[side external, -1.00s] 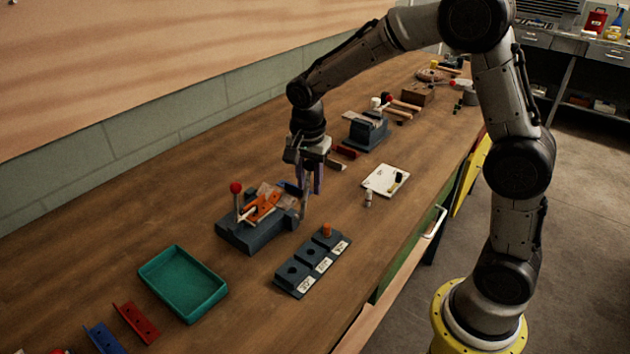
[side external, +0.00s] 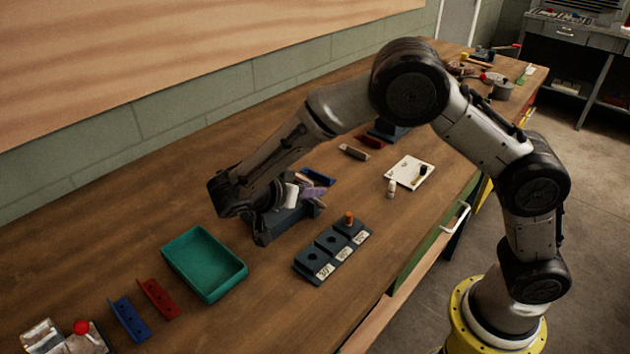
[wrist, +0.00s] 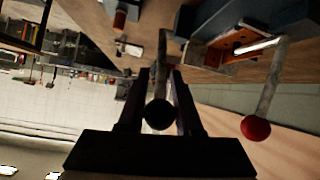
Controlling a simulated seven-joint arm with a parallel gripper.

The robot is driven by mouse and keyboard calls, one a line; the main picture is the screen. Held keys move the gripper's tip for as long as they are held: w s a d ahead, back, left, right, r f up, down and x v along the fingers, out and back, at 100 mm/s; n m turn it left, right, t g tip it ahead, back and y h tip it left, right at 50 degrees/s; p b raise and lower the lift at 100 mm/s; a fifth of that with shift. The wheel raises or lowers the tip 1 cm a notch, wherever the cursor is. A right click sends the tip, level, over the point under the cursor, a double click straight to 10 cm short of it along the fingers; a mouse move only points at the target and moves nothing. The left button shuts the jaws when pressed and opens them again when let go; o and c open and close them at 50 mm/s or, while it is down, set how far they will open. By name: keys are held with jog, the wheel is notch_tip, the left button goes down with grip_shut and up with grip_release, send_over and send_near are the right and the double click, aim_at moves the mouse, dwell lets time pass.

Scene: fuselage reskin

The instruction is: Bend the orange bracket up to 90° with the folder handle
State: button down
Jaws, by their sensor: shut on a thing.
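The dark blue-grey folder (side external: 285,226) stands on the bench, largely covered by my arm in the side view. My gripper (wrist: 160,92) is shut on the folder handle (wrist: 163,55), a grey bar with a dark ball end between the fingers. In the side view my gripper (side external: 314,186) is tilted far over, low beside the folder. The orange bracket (wrist: 215,50) shows in the wrist view at the folder, near a pale rod; its bend angle cannot be told. It is hidden in the side view. A lever with a red ball (wrist: 256,127) stands apart from my fingers.
A teal tray (side external: 205,265) is left of the folder, with red (side external: 158,298) and blue (side external: 129,318) angle brackets beyond it. A block with angle labels and an orange peg (side external: 332,250) lies in front. A white board (side external: 410,172) is to the right.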

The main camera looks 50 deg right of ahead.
jog(key=shift+w+a+f+h, duration=0.1)
jog(key=shift+a+h, duration=0.2)
jog(key=shift+a, duration=0.05)
jog(key=shift+a+f, duration=0.3)
jog(key=shift+a, duration=0.15)
jog(key=c, duration=0.7)
grip_release()
jog(key=shift+o, duration=0.2)
jog(key=v, duration=1.3)
jog(key=shift+a+r, duration=0.2)
jog(key=shift+d, duration=0.1)
